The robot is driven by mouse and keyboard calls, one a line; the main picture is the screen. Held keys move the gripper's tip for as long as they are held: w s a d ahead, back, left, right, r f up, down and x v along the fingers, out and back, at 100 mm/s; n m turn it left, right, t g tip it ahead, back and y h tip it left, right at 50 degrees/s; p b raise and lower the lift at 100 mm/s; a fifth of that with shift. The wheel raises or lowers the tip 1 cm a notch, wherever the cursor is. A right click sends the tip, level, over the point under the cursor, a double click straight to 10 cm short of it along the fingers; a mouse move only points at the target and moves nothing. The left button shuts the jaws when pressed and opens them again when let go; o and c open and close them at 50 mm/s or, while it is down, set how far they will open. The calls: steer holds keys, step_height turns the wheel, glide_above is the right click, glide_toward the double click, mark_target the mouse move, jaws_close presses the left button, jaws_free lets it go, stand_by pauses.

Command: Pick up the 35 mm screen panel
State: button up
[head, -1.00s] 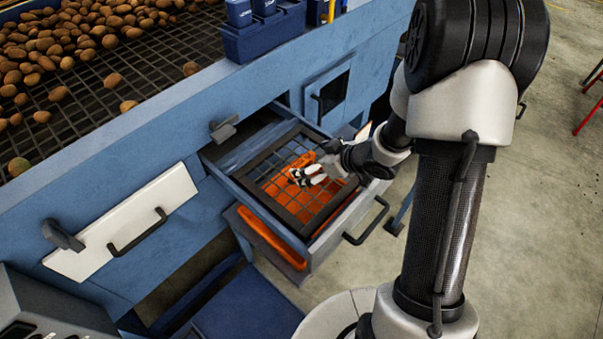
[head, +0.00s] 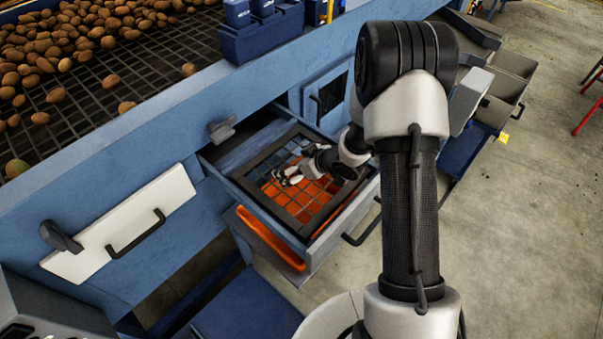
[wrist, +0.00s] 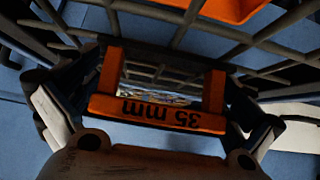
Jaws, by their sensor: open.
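The 35 mm screen panel (head: 272,212) is a dark square frame with a wire grid, lying in an open drawer (head: 345,222). In the wrist view its orange handle (wrist: 157,112) carries the label "35 mm", seen upside down. My gripper (head: 284,179) is over the grid in the head view. In the wrist view my gripper (wrist: 157,122) is open, with one finger on each side of the handle. I cannot tell whether the fingers touch it. My forearm hides the panel's far right part.
An orange strip (head: 270,240) shows below the drawer's left side. A white closed drawer front (head: 120,225) with a black handle is at left. The potato grader (head: 100,75) rises behind. Blue bins (head: 262,35) stand on its edge. Open floor (head: 530,240) lies right.

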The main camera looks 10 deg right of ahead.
steer(key=c, duration=2)
steer(key=shift+w+r, duration=0.1)
